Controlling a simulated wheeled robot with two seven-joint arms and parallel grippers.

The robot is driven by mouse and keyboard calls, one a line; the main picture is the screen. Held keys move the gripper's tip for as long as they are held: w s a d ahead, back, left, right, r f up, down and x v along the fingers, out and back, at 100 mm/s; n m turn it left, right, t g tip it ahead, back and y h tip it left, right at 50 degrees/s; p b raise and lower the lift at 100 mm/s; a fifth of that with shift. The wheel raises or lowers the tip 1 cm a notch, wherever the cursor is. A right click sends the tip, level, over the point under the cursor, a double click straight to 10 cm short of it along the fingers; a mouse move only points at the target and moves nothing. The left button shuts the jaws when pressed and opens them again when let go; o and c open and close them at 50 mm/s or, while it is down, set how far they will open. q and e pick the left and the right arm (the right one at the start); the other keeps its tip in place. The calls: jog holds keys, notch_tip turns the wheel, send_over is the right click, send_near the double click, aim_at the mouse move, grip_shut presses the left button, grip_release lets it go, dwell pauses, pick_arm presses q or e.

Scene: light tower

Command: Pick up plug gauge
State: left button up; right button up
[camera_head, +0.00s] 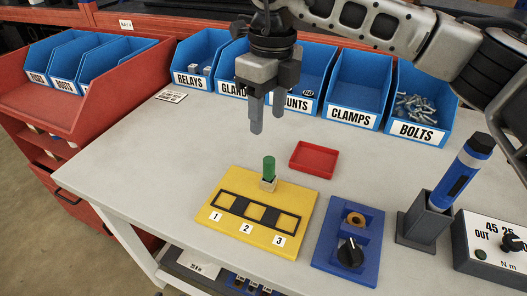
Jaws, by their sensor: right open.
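The plug gauge appears to be the green-handled piece (268,166) standing upright in a small beige block at the back of the yellow board (305,197). The board has dark-framed squares labelled 1, 2 and 3. My right gripper (267,128) comes in from the upper right and points down. Its two fingers are apart and empty, above and behind the green piece, not touching it. My left gripper is not in view.
A red tray (313,159) lies behind the board. A blue block (348,238) with a black knob, a blue tool in a grey holder (424,222) and a torque box (490,245) stand to the right. Blue labelled bins (355,92) line the back.

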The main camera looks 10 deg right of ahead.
aim_at(269, 160)
jog(key=shift+h, duration=0.3)
jog(key=f, duration=0.3)
jog(key=f+p, duration=0.1)
jog(key=f, duration=0.1)
jog(key=d+f, duration=0.1)
jog(key=f, duration=0.2)
jog(key=shift+w+f, duration=0.25)
jog(key=shift+f, duration=0.05)
jog(key=f+p, duration=0.1)
jog(key=f, duration=0.4)
jog(key=shift+a+f+p, duration=0.2)
jog(key=shift+p, duration=0.2)
jog(key=shift+f, duration=0.5)
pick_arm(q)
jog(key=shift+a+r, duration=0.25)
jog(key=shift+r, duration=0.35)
pick_arm(e)
jog(key=shift+w, duration=0.1)
grip_shut()
